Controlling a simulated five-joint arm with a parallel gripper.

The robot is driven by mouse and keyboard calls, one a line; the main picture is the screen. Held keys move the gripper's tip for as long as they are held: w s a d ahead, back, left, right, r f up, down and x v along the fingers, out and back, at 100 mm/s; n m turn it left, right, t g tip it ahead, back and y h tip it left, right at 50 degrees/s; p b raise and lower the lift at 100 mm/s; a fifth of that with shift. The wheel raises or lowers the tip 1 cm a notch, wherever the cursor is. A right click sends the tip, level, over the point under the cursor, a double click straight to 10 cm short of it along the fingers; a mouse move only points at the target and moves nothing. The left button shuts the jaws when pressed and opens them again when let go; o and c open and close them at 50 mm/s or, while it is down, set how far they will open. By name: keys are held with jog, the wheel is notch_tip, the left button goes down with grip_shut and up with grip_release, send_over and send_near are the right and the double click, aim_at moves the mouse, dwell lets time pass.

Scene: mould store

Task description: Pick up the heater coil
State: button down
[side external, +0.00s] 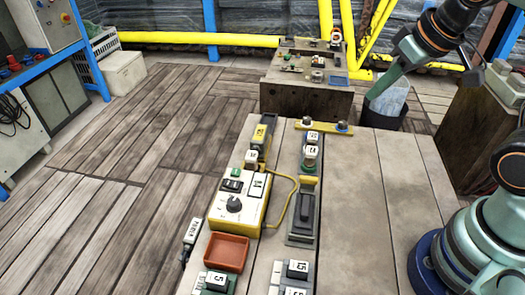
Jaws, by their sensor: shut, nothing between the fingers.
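I cannot pick out the heater coil for certain among the small labelled parts on the workbench (365,190). A small round part with a white label (310,155) stands near the bench's far end, and a yellow and black part (262,135) is to its left. My gripper (374,94) is at the upper right, pointing down and left beyond the bench's far edge. Its slim green fingers are together, with nothing held. It is apart from the parts on the bench.
A yellow control box (236,203) with a dial and a yellow cable, a dark clamp-like block (302,212) and an orange tray (227,252) occupy the bench's left side. Behind stand a second block-like table (305,98) and a dark bin (385,115).

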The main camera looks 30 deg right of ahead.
jog(key=shift+c, duration=2.3)
grip_release()
jog(key=m+g, duration=0.6)
jog(key=m, duration=0.3)
send_over(252, 155)
notch_tip(252, 155, down, 10)
notch_tip(252, 155, down, 12)
jog(key=shift+a+r, duration=0.1)
jog(key=shift+r, duration=0.05)
